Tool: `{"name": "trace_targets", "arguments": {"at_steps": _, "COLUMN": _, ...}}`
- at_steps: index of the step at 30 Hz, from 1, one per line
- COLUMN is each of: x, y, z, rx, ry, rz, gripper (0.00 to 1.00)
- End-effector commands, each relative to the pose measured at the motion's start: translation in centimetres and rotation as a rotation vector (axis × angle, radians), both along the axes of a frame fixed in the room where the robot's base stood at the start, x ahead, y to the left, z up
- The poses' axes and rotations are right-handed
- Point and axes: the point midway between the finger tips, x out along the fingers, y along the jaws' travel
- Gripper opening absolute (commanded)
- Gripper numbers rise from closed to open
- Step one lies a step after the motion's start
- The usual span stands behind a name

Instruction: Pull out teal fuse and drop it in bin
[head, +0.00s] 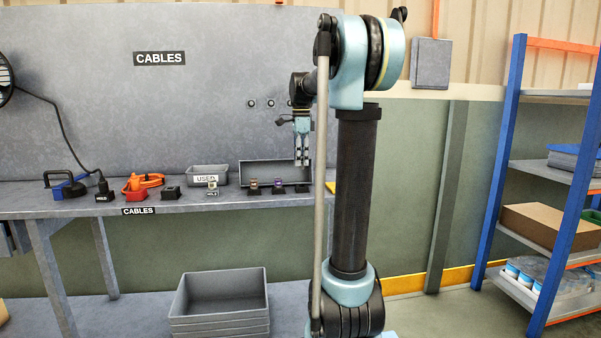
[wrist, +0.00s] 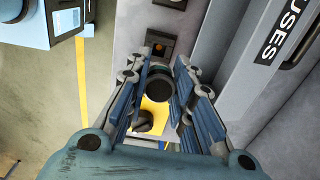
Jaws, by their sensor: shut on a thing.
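My gripper (head: 302,164) points down above the right-hand end of a row of small dark holders on the bench in the head view. In the wrist view its fingers (wrist: 158,100) are shut on a dark round-ended piece with a little teal at its edge, which I take as the teal fuse (wrist: 159,86). I cannot tell whether it is clear of its holder (head: 302,188). The grey bin labelled USED (head: 206,170) stands on the bench, left of my gripper. Its inside is mostly hidden.
Two holders (head: 254,187) (head: 278,187) with small pieces in them sit left of my gripper. A long grey box (head: 262,172) stands behind the row. Grey stacked crates (head: 222,300) stand below the bench.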

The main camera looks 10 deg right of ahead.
Motion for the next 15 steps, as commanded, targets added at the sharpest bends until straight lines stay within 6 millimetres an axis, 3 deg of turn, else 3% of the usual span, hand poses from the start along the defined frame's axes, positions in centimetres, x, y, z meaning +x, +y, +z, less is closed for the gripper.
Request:
{"name": "trace_targets", "arguments": {"at_steps": 6, "x": 0.0, "y": 0.0, "z": 1.7, "rx": 0.000, "ry": 0.000, "rz": 0.000, "gripper": 0.00}}
{"name": "trace_targets", "arguments": {"at_steps": 15, "x": 0.0, "y": 0.0, "z": 1.0, "rx": 0.000, "ry": 0.000, "rz": 0.000, "gripper": 0.00}}
